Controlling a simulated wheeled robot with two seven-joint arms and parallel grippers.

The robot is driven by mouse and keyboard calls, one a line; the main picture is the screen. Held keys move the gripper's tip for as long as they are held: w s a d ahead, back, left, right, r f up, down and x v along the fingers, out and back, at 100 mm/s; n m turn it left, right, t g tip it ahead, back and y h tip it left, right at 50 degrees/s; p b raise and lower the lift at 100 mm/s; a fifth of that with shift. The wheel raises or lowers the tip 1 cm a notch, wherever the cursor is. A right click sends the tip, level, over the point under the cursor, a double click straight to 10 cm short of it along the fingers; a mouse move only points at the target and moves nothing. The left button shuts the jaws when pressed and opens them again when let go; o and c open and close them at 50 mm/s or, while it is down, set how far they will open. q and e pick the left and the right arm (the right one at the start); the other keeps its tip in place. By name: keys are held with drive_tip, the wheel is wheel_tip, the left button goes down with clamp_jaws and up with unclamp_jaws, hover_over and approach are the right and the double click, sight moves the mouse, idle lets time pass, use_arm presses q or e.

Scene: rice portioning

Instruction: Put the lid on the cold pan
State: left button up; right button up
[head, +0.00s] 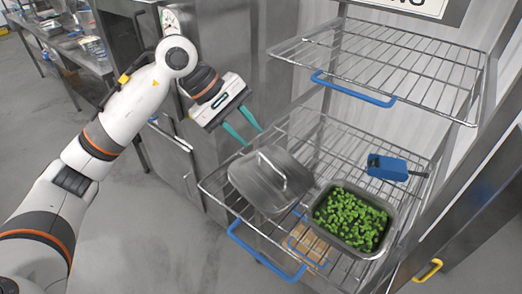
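A steel lid (262,187) with a raised bar handle (272,170) lies on the left part of the lower wire shelf. A steel pan (378,249) filled with green pieces (349,217) stands on the same shelf, just right of the lid. The pan is uncovered. My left gripper (242,132) is above and behind the lid, its teal fingers apart and empty, pointing down toward the shelf. It does not appear to touch the lid. My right gripper is not in view.
A blue-handled tool (388,168) rests behind the pan. An upper wire shelf (440,62) with a blue handle (352,91) hangs above. A lower blue handle (262,256) is at the front. A steel cabinet (215,50) is on the left, and a door with a yellow handle (428,270) on the right.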

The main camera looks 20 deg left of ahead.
use_arm(q)
drive_tip(key=shift+b+v, duration=0.3)
drive_tip(key=shift+v, duration=1.85)
drive_tip(key=shift+c, duration=0.2)
